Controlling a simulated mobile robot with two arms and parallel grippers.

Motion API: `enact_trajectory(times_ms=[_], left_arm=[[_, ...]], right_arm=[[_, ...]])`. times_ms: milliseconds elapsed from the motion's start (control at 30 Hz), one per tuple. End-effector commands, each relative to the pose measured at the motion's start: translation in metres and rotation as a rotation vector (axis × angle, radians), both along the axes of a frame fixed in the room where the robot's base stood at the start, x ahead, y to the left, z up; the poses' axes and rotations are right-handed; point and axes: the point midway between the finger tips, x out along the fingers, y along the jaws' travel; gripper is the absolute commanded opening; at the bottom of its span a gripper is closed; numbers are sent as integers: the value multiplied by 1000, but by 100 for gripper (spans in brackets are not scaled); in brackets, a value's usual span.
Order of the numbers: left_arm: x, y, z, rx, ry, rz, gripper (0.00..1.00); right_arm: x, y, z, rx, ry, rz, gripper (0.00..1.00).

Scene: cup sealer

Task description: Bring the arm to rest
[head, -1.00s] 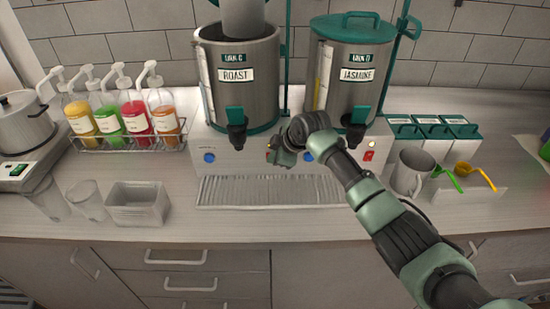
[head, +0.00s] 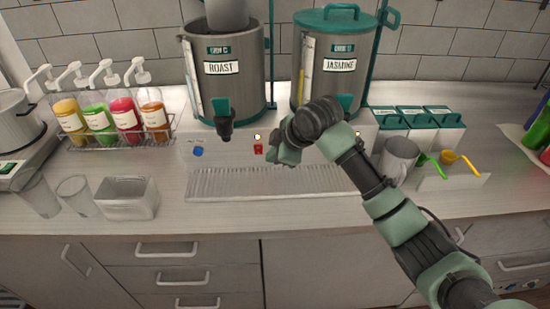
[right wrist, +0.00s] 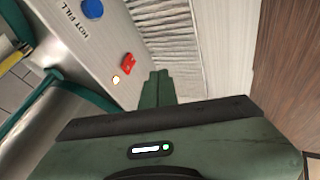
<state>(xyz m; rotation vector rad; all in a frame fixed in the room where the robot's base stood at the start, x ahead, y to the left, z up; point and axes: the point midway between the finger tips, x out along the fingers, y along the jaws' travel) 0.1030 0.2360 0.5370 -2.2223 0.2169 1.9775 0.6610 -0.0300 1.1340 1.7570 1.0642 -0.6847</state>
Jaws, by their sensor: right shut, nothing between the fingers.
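My right gripper (head: 284,157) is in front of the dispenser base in the head view, near the red switch (head: 258,149). In the right wrist view its fingers (right wrist: 157,88) are together, with nothing between them. The red switch (right wrist: 128,64) and a lit lamp (right wrist: 116,79) show to their left, apart from the fingers. The blue button (right wrist: 92,9) lies further up. My right arm comes in from the lower right and hides part of the base under the JASMINE urn (head: 328,70). The ROAST urn (head: 222,85) stands to its left. My left gripper is not in view.
A drip tray (head: 270,182) lies below the gripper. Syrup bottles in a rack (head: 112,137), clear cups (head: 76,195) and a square container (head: 127,198) stand left. A grey pitcher (head: 398,160) and lidded boxes (head: 420,130) stand close to my right arm.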

Motion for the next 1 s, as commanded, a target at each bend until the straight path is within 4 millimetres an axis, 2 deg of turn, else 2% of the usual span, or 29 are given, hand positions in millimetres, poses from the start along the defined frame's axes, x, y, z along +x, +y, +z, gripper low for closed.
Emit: enact_trajectory(times_ms=[267, 667, 767, 833, 1000], left_arm=[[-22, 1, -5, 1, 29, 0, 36], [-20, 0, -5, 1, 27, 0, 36], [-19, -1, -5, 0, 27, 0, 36], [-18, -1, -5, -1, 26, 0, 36], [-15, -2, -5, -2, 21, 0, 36]], right_arm=[[-8, -5, 8, -1, 0, 0, 0], [-8, -4, 7, 0, 2, -2, 0], [-18, -4, -6, 16, 21, -19, 0], [-33, -4, -25, 37, 49, -51, 0], [-93, -14, -85, 124, 149, -210, 0]])
